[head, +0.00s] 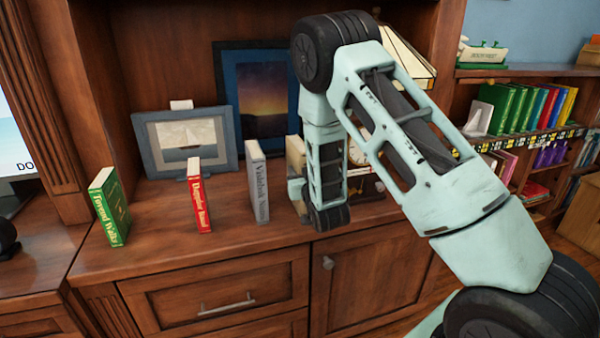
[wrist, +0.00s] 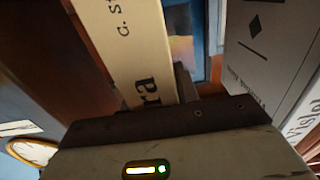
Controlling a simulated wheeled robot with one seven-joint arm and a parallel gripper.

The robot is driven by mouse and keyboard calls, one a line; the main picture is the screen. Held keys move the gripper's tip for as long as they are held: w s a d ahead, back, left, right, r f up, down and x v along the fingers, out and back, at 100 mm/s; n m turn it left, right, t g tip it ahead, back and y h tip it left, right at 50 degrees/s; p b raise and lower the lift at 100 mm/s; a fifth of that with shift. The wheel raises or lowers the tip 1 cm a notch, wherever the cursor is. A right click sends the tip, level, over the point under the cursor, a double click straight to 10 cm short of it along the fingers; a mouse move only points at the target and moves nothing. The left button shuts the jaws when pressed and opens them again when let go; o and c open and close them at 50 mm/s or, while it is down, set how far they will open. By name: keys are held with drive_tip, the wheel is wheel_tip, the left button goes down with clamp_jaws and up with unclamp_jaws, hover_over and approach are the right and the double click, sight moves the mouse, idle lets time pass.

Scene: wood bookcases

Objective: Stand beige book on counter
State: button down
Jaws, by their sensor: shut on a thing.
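The beige book (head: 296,155) shows partly behind my arm in the head view, close to upright. Its spine with dark letters fills the upper middle of the wrist view (wrist: 140,50). My gripper (head: 298,190) is low over the wooden counter (head: 150,245) and shut on the beige book. My arm hides the book's lower part, so I cannot tell whether it touches the counter. A grey book (head: 259,185) stands just left of my gripper, and it also shows at the right of the wrist view (wrist: 265,55).
A red book (head: 199,200) and a green book (head: 110,208) stand further left on the counter. A framed boat picture (head: 187,142) and a sunset picture (head: 265,95) stand behind. A clock (head: 357,153) is close on the right, partly hidden. The counter's front strip is clear.

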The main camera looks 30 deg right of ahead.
drive_tip(key=c, duration=1)
unclamp_jaws()
drive_tip(key=shift+c, duration=0.2)
drive_tip(key=shift+r, duration=0.1)
